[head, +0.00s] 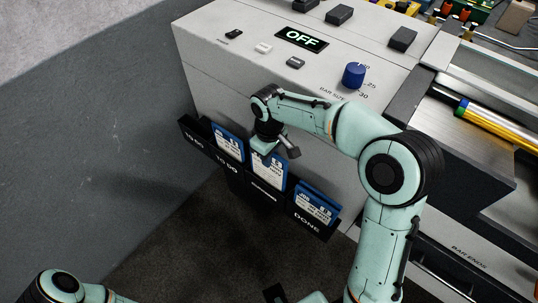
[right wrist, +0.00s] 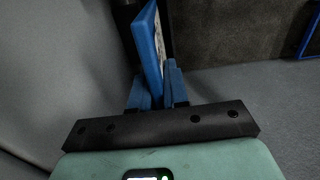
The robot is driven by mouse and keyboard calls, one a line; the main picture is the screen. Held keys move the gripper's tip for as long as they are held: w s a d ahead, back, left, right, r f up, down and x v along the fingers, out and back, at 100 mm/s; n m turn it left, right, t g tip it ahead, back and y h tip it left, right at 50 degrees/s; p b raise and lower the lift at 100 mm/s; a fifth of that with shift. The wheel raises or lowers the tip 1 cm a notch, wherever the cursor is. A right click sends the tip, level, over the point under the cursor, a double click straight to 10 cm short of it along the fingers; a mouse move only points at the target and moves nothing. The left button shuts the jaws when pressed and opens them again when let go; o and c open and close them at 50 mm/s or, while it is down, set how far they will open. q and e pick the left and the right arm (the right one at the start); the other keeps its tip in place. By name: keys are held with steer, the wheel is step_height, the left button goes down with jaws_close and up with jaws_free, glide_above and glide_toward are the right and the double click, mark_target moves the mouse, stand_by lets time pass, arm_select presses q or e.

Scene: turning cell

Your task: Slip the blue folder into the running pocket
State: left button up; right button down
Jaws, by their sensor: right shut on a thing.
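My right gripper (head: 268,156) is shut on a blue folder (head: 269,174) at the middle of the dark pocket rack on the front of the grey machine. The folder stands upright with a printed white sheet facing out. Its lower edge is behind the rack front, at the middle pocket (head: 263,190). In the right wrist view the folder (right wrist: 150,48) stands between the blue fingertips, seen edge-on. How deep it sits is hard to tell. My left arm shows at the bottom left, but its gripper does not clearly show.
Another blue folder (head: 230,142) stands in the rack to the left, near a TO DO label. A third folder (head: 317,204) stands in the DONE pocket (head: 307,222) to the right. A grey wall (head: 90,130) is at the left. Knobs and an OFF display (head: 302,39) are on top.

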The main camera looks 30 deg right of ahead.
arm_select(q)
steer(key=shift+s+f+b, duration=0.35)
steer(key=shift+f+b, duration=0.4)
steer(key=shift+f, duration=0.1)
arm_select(e)
step_height(320, 180, down, 3)
steer(key=shift+r, duration=0.1)
steer(key=c, duration=0.6)
jaws_free()
steer(key=shift+o, duration=0.2)
steer(key=shift+r+p, duration=1.75)
steer(key=shift+r, duration=0.75)
steer(key=shift+r+p, duration=1.45)
steer(key=shift+r, duration=1.05)
arm_select(q)
steer(key=w+r, duration=0.4)
steer(key=r, duration=0.3)
steer(key=shift+w+r, duration=0.25)
steer(key=shift+r, duration=0.1)
steer(key=shift+s, duration=0.1)
